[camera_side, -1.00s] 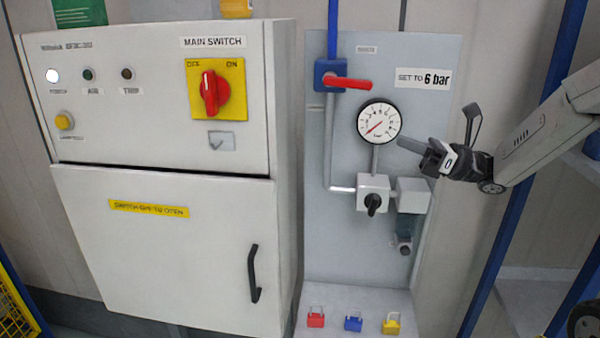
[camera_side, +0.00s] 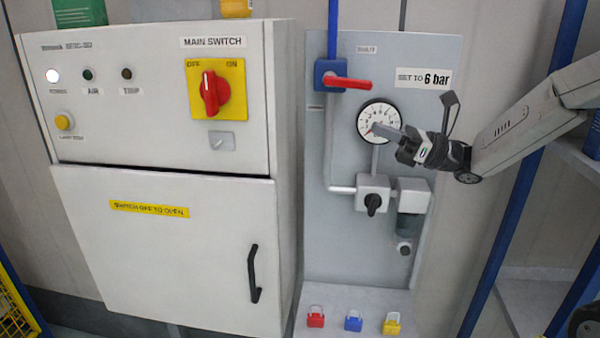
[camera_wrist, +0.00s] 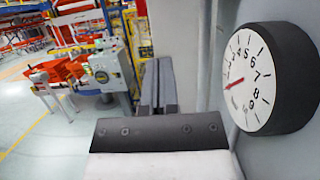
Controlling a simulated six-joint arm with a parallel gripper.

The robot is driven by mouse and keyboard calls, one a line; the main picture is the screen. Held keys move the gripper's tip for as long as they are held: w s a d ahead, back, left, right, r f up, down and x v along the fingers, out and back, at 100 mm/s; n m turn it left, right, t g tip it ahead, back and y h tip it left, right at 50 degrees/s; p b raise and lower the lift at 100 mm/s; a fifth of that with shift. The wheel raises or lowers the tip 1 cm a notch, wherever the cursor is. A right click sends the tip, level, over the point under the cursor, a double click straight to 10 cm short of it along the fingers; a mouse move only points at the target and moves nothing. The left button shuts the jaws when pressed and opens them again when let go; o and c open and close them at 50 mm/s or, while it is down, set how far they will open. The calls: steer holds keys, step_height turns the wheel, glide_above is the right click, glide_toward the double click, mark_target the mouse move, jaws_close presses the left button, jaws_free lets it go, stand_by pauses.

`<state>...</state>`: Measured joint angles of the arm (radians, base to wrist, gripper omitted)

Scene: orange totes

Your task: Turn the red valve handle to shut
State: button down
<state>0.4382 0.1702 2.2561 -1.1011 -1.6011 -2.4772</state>
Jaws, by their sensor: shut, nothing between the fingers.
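The red valve handle (camera_side: 347,82) sits on a blue valve body (camera_side: 327,74) on the blue pipe, near the top of the grey panel. The handle lies nearly horizontal and points right, across the line of the vertical pipe. My gripper (camera_side: 379,130) is shut and empty in front of the round pressure gauge, below and to the right of the handle. In the wrist view my gripper (camera_wrist: 158,90) shows its fingers together, with the gauge (camera_wrist: 262,80) close on the right. The red handle is not visible in the wrist view.
The gauge (camera_side: 373,108) is partly covered by my fingers. A regulator with a black knob (camera_side: 372,203) is below. The white cabinet with the main switch (camera_side: 210,93) stands to the left. Several padlocks lie on the shelf (camera_side: 335,295).

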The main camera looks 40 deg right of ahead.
mark_target(347, 82)
step_height(347, 82, up, 5)
steer(key=w+a, duration=0.2)
steer(key=shift+w+a+r, duration=0.15)
steer(key=shift+w+a, duration=0.2)
